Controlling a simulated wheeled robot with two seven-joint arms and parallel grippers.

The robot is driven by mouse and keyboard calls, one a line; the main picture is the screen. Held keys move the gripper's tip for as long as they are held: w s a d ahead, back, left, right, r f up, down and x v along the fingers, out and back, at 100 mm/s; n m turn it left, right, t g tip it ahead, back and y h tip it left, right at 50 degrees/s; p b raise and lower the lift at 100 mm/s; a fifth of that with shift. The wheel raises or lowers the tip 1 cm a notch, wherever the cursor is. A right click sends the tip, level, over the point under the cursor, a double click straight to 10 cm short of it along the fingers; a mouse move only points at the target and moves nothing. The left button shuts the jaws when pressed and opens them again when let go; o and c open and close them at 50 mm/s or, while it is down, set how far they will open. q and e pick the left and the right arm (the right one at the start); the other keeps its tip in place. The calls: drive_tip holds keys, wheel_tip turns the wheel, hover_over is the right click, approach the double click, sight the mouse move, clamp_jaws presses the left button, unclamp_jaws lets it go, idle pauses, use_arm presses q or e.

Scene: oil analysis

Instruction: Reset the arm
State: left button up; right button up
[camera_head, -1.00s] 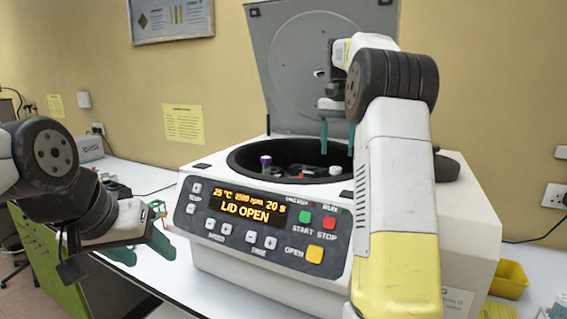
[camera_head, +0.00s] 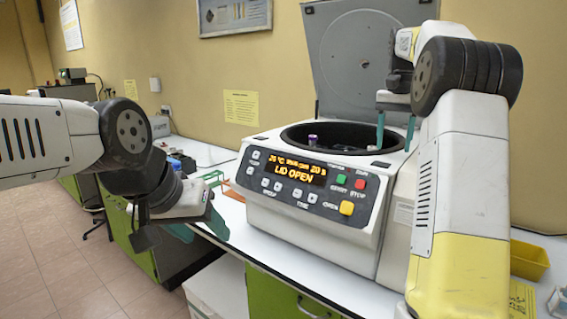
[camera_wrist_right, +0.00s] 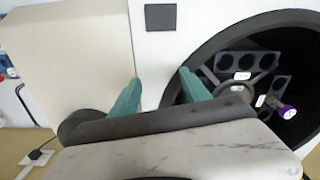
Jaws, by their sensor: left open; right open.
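My right gripper (camera_head: 396,132) is open and empty above the right rim of the centrifuge's bowl. In the right wrist view its two green fingers (camera_wrist_right: 160,92) stand apart over the white top of the centrifuge, beside the bowl. My left gripper (camera_head: 202,222) is open and empty, low at the front left of the bench edge. The centrifuge (camera_head: 300,222) has its grey lid (camera_head: 350,70) raised and its display reads LID OPEN. A purple-capped tube (camera_wrist_right: 286,110) sits in the rotor; its cap also shows in the head view (camera_head: 313,140).
A yellow bin (camera_head: 528,262) stands on the bench at the right, behind my right arm. Floor (camera_head: 60,250) is open at the left.

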drive_tip(key=s+a, duration=0.2)
drive_tip(key=s, duration=0.1)
drive_tip(key=s+a+r+n+t, duration=0.1)
drive_tip(key=s+a, duration=0.1)
drive_tip(key=s, duration=0.1)
drive_tip(key=s+a+r+n+t+y, duration=0.1)
drive_tip(key=s+a, duration=0.1)
drive_tip(key=s, duration=0.1)
drive_tip(key=shift+s, duration=0.35)
drive_tip(key=s+a+f+n+t, duration=0.1)
drive_tip(key=s+a+f, duration=0.2)
drive_tip(key=s, duration=0.3)
drive_tip(key=s+a+f+n+t, duration=0.1)
drive_tip(key=s+a+f, duration=0.2)
drive_tip(key=s, duration=0.3)
drive_tip(key=s+a+f+n+t+y, duration=0.1)
drive_tip(key=s+a+f+t, duration=0.1)
drive_tip(key=s, duration=0.4)
wheel_tip(320, 180, down, 2)
drive_tip(key=shift+s+a+f+n, duration=0.3)
drive_tip(key=shift+a+n, duration=0.1)
drive_tip(key=shift+a, duration=0.3)
drive_tip(key=shift+d, duration=0.1)
